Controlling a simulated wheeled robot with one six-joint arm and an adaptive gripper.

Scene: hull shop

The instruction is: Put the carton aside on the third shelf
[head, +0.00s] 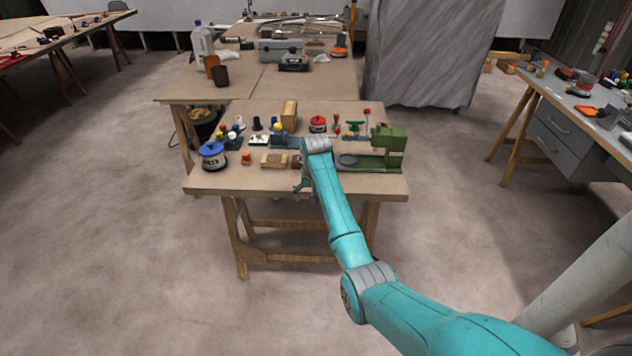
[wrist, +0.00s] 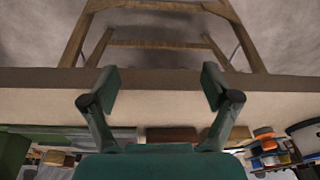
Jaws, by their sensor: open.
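I cannot make out for certain which thing is the carton. A tan upright block (head: 289,111) stands at the back of the near table (head: 230,186), and a low tan box (head: 273,161) lies nearer its front. No shelf unit is clearly seen. My gripper (head: 303,188) is over the front edge of this table, partly hidden by my arm. In the wrist view my gripper (wrist: 160,88) has its two fingers wide apart with nothing between them. The table's front edge (wrist: 160,77) passes behind the fingers.
A green machine (head: 387,150) stands on the table's right side. A blue-lidded tin (head: 213,155) and a red-topped tin (head: 318,124) stand on it too. A longer table (head: 175,95) adjoins behind. A drawer bench (head: 560,140) is at right.

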